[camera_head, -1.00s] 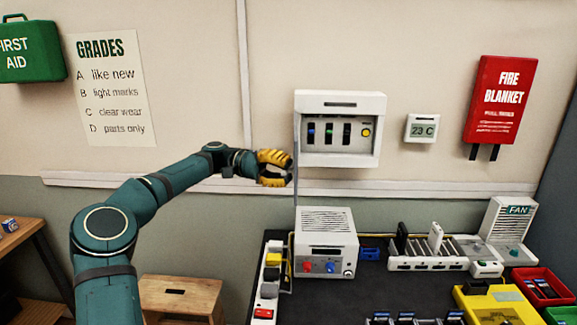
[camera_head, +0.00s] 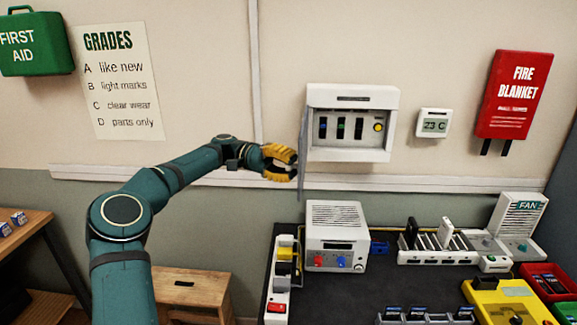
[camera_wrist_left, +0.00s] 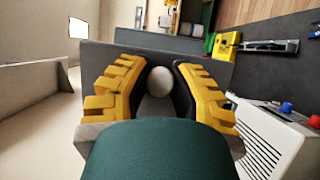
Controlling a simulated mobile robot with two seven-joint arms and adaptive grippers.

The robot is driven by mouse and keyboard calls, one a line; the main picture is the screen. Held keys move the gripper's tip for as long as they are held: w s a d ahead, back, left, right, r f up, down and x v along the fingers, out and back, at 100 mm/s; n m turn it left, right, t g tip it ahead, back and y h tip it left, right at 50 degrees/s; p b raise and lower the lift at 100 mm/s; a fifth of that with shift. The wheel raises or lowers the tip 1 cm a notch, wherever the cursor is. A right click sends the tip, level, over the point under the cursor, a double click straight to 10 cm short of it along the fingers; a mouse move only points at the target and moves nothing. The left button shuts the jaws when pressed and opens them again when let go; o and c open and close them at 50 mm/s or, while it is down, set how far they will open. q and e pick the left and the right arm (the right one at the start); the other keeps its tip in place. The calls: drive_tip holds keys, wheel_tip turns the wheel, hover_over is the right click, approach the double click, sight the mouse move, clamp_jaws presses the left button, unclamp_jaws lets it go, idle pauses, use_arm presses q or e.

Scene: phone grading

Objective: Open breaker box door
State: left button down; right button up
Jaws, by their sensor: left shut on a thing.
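The white breaker box (camera_head: 352,123) is on the wall. Its front is uncovered, showing several dark switches and a yellow round button. The grey door (camera_head: 303,150) stands swung out at the box's left side, seen nearly edge-on. My left gripper (camera_head: 292,163) is at the door's left face. In the left wrist view, the yellow fingers of my left gripper (camera_wrist_left: 160,85) are closed around a pale round knob (camera_wrist_left: 159,81) on the grey door panel (camera_wrist_left: 205,68). My right gripper is not in view.
Below the box, a white power supply (camera_head: 335,236) stands on the dark bench, with a power strip (camera_head: 281,275) to its left. A thermostat (camera_head: 434,123) and a red fire blanket (camera_head: 515,95) are on the wall to the right. A wooden stool (camera_head: 192,290) is at lower left.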

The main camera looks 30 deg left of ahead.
use_arm(q)
drive_tip(key=c, duration=0.7)
unclamp_jaws()
drive_tip(key=shift+c, duration=0.2)
drive_tip(key=a, duration=0.7)
drive_tip(key=shift+s+a, duration=0.15)
drive_tip(key=shift+a, duration=0.1)
drive_tip(key=shift+s+f, duration=0.1)
